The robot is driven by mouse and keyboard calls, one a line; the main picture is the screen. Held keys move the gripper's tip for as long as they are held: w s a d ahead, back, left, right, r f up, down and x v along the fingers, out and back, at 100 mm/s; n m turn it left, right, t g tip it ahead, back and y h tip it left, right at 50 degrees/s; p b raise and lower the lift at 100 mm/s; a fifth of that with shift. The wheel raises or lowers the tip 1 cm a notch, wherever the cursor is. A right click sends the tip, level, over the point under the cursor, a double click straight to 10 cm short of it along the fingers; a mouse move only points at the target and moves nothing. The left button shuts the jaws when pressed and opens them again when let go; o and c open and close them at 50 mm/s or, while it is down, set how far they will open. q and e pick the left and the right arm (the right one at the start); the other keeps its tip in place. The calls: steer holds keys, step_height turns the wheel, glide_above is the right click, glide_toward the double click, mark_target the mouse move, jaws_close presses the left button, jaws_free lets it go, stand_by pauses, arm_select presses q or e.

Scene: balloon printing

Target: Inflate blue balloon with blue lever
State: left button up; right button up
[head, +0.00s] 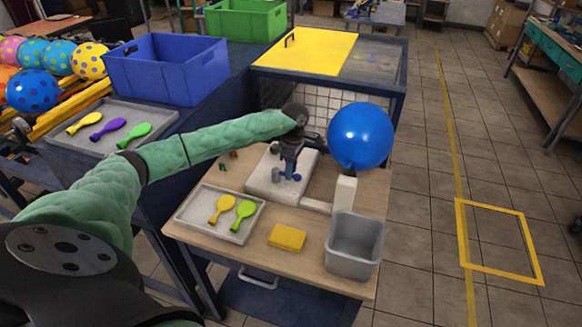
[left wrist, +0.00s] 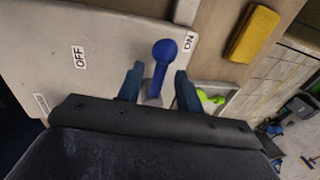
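The blue balloon (head: 360,136) is large and round, inflated, and sits above a white upright post (head: 344,194) on the small wooden table. The blue lever (left wrist: 162,62) has a round knob and leans toward the ON label (left wrist: 189,42), away from the OFF label (left wrist: 80,56), on the pale machine base (head: 264,182). My left gripper (left wrist: 158,82) is over the base with its fingers on either side of the lever. Gaps show between the fingers and the lever, so it is open around it. My right gripper is not in view.
A tray (head: 188,224) with yellow and green flat balloons, a yellow sponge (head: 287,237) and a grey bin (head: 353,243) stand on the table. A mesh-sided cabinet with a yellow top (head: 305,50) stands behind. Blue (head: 168,70) and green crates (head: 246,20) are at the back left.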

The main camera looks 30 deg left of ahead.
arm_select(q)
steer(key=shift+f, duration=0.15)
jaws_close()
